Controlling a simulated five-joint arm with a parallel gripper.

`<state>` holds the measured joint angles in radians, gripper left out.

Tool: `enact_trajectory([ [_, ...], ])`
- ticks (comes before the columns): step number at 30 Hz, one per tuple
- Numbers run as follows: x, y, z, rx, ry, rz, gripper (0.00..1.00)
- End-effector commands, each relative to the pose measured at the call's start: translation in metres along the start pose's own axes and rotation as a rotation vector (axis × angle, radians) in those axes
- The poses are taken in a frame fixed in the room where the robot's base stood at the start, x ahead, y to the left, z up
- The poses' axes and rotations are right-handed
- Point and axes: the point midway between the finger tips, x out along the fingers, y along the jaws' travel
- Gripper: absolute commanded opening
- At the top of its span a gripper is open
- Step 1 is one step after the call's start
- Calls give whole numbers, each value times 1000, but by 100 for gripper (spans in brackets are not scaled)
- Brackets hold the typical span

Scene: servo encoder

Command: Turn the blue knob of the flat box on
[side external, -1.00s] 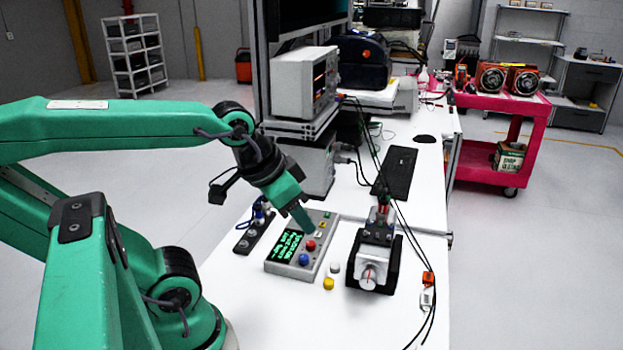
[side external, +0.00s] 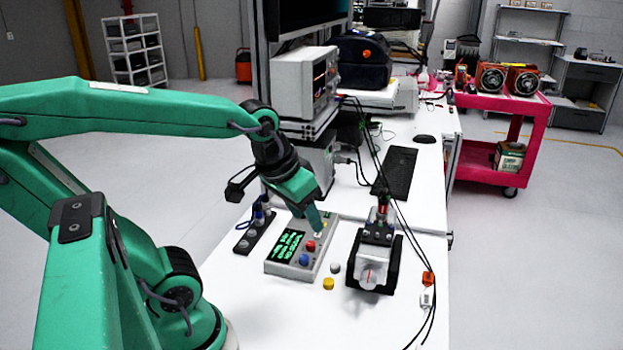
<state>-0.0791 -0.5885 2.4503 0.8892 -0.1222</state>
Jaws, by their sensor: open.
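The flat grey box (side external: 279,268) lies on the white bench in the side external view, with a dark screen (side external: 286,246) of green text. Its blue knob (side external: 304,260) is near the box's front right corner. A red knob (side external: 311,246) sits just behind it. My gripper (side external: 318,230) points down over the rear right part of the box, behind the red knob and apart from the blue knob. It is open, with no object seen in it. The gap between its fingers is too small to see, and it hides part of the box's rear controls.
A motor in a black mount (side external: 373,262) stands right of the box. A yellow cap (side external: 328,284) and a white cap (side external: 335,267) lie between them. A black socket strip (side external: 256,235) is on the left. Cables hang on the right. The bench front is clear.

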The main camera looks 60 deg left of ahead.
Motion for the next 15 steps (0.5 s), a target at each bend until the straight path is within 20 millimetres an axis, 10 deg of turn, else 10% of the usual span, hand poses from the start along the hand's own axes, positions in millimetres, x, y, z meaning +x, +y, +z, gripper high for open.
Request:
enact_trajectory([
  [15, 74, -55, -23, -483, -229, -117, 44],
])
